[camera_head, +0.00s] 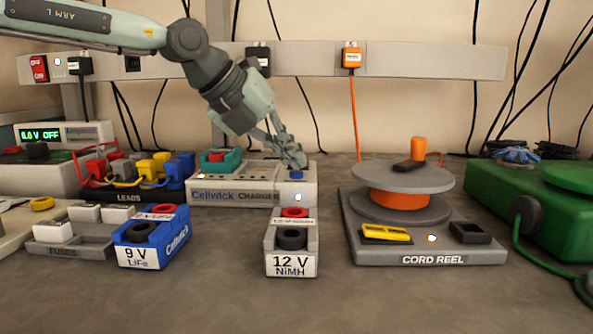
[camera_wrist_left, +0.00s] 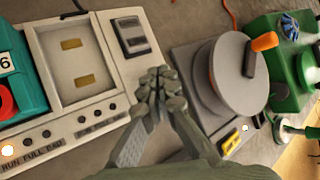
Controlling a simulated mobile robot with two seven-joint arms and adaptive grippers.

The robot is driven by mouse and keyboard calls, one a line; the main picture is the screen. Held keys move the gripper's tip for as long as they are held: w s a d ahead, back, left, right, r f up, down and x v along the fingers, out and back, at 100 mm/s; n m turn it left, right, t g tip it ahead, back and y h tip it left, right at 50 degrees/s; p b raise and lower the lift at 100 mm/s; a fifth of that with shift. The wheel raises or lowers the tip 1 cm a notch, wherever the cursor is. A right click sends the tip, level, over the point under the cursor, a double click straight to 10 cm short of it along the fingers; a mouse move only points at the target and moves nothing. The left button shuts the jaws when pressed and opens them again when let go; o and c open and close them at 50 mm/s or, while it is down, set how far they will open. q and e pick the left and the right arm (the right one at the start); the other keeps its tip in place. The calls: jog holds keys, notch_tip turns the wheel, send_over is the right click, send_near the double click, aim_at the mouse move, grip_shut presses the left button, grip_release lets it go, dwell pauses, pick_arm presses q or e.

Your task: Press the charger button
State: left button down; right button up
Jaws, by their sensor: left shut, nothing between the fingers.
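The Cellwick charger (camera_head: 232,196) stands behind the batteries in the head view, with a blue button (camera_head: 296,175) at its right end and a lit white lamp on its front. My left gripper (camera_head: 296,160) is shut and empty, with its fingertips just above and behind the blue button; I cannot tell if they touch it. In the left wrist view, the shut fingers (camera_wrist_left: 160,82) are over the right edge of the charger (camera_wrist_left: 112,75). Its empty bay with two brass contacts shows there. The blue button is not visible in that view. My right gripper is out of view.
A teal battery (camera_head: 221,161) sits in the charger's left part. A 12 V battery (camera_head: 291,262) and a blue 9 V battery (camera_head: 150,250) stand in front. The cord reel (camera_head: 430,243) is close on the right, and a leads tray (camera_head: 125,196) is on the left.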

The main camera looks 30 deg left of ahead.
aim_at(293, 172)
pick_arm(q)
jog(key=shift+r, duration=0.5)
jog(key=shift+r+p, duration=1.6)
jog(key=shift+r, duration=0.9)
